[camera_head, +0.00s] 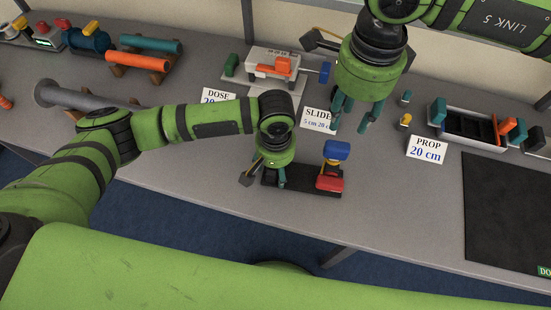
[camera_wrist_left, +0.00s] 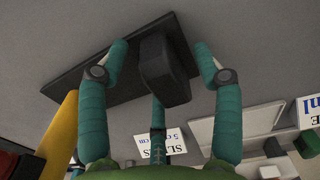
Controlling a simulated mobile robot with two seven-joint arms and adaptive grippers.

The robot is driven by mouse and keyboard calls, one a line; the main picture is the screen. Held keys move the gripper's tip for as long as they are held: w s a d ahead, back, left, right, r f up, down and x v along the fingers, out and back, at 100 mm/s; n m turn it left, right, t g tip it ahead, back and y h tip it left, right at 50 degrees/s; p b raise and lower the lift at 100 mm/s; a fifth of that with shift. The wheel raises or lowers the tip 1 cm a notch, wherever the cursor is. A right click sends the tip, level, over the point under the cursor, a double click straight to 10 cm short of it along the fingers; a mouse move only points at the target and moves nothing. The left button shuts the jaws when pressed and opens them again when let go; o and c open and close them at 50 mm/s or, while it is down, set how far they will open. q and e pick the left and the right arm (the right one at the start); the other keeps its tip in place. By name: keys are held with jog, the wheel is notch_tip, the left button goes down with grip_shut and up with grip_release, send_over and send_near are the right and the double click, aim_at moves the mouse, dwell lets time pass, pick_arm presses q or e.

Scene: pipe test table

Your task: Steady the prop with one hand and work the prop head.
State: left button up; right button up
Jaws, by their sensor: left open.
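A device on a long black base (camera_head: 298,181) lies near the table's front edge, with a red block (camera_head: 329,184) and a blue block (camera_head: 336,150) at its right end. No label stands right beside it, so I cannot tell for certain that it is the prop. My left gripper (camera_head: 268,178) is over the base's left end. In the left wrist view, its open teal fingers (camera_wrist_left: 161,55) stand on either side of a black post (camera_wrist_left: 166,78) on the black base (camera_wrist_left: 85,82). My right gripper (camera_head: 355,115) hangs above the table, fingers apart and empty.
A "SLIDE" card (camera_head: 318,120) is behind the device. A white fixture (camera_head: 275,62) is further back. A dark mat (camera_head: 508,220) lies at right; the table between is clear.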

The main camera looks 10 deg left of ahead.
aim_at(338, 148)
pick_arm(q)
jog(key=shift+f, duration=0.15)
grip_shut()
pick_arm(e)
jog(key=o, duration=0.5)
jog(key=shift+c, duration=0.2)
jog(key=f, duration=1)
jog(key=shift+s+f, duration=0.25)
jog(key=shift+s, duration=0.1)
grip_shut()
jog(key=shift+r, duration=0.15)
